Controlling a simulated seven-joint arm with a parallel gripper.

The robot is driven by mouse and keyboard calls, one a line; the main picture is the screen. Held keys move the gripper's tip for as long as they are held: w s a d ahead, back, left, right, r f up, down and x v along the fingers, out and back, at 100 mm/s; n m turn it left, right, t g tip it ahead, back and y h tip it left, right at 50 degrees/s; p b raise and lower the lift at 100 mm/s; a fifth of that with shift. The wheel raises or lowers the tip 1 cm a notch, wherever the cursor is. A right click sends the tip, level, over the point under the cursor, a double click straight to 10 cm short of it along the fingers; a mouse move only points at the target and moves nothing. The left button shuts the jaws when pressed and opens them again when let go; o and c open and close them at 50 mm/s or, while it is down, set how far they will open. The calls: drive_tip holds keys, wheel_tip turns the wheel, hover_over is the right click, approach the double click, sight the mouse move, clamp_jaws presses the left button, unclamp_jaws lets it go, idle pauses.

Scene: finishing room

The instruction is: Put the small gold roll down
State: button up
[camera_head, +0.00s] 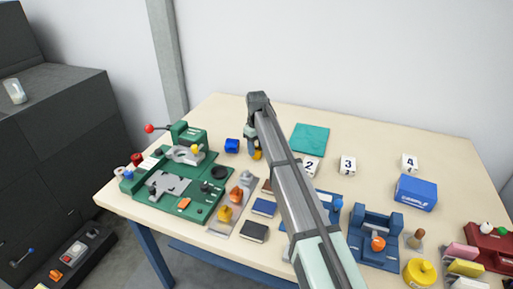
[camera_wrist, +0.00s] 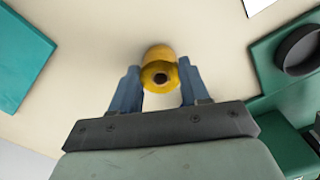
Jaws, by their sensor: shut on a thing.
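The small gold roll (camera_wrist: 160,68) is between the two blue fingers of my gripper (camera_wrist: 160,92) in the wrist view, with its dark centre hole facing the camera. The fingers are shut on it. In the head view my gripper (camera_head: 254,150) is over the back middle of the table, and a bit of the gold roll (camera_head: 257,156) shows at its tip. My arm hides part of the table there. I cannot tell whether the roll touches the table top.
A teal mat (camera_head: 310,138) lies to the right, near number cards 2, 3 (camera_head: 348,165) and 4. Bare table (camera_head: 235,112) lies behind.

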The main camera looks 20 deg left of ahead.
sight(256, 149)
drive_tip(key=o, duration=1.1)
drive_tip(key=shift+f, duration=0.1)
drive_tip(key=shift+c, duration=0.2)
wheel_tip(256, 149, up, 12)
